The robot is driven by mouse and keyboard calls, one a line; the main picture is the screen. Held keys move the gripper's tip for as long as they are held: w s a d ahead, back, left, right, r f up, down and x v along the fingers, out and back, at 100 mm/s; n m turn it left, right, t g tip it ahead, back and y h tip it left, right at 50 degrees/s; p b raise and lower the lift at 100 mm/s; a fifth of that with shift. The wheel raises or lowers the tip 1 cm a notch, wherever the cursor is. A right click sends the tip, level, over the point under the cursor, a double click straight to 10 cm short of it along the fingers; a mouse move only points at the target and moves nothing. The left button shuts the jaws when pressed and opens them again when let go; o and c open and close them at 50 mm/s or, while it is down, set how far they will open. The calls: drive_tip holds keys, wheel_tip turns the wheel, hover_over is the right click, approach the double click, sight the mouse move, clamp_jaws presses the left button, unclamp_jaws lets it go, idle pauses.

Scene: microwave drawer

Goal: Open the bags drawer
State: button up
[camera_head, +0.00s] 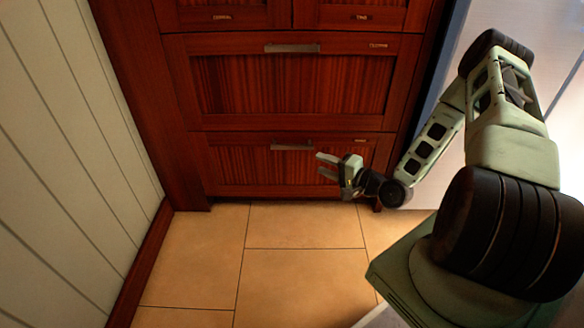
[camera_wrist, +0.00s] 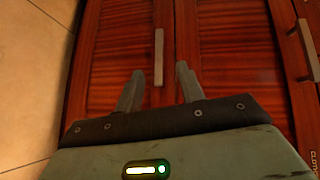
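The lowest drawer (camera_head: 240,165) of the red-brown wooden cabinet is shut, with a grey bar handle (camera_head: 292,147) near its top edge. Its small label (camera_head: 360,141) is too small to read. My gripper (camera_head: 325,166) is in front of this drawer, just right of and below the handle in the head view. In the wrist view the lowest drawer (camera_wrist: 105,45) is turned on its side. Its handle (camera_wrist: 158,55) lies between and beyond the two fingers of my gripper (camera_wrist: 158,75). The fingers are apart and empty. No contact with the handle is visible.
A larger shut drawer (camera_head: 300,88) with its own handle (camera_head: 292,48) is above; its label in the wrist view (camera_wrist: 313,160) seems to start with "CLOTH". A white panelled wall (camera_head: 70,150) stands left. The tiled floor (camera_head: 290,270) before the cabinet is clear.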

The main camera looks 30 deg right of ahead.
sight(293, 148)
drive_tip(key=w+f+b, duration=0.1)
drive_tip(key=w+b, duration=0.1)
drive_tip(key=w, duration=0.2)
drive_tip(key=w+f+m+t+b, duration=0.1)
drive_tip(key=w+b, duration=0.2)
drive_tip(key=w, duration=0.2)
drive_tip(key=w+a+m+h+b, duration=0.1)
drive_tip(key=w+b, duration=0.2)
drive_tip(key=w, duration=0.2)
drive_tip(key=shift+w+f+t, duration=0.15)
drive_tip(key=shift+f+t, duration=0.15)
drive_tip(key=shift+f, duration=0.1)
drive_tip(key=shift+w+r, duration=0.15)
drive_tip(key=shift+w, duration=0.5)
drive_tip(key=shift+a, duration=0.1)
clamp_jaws()
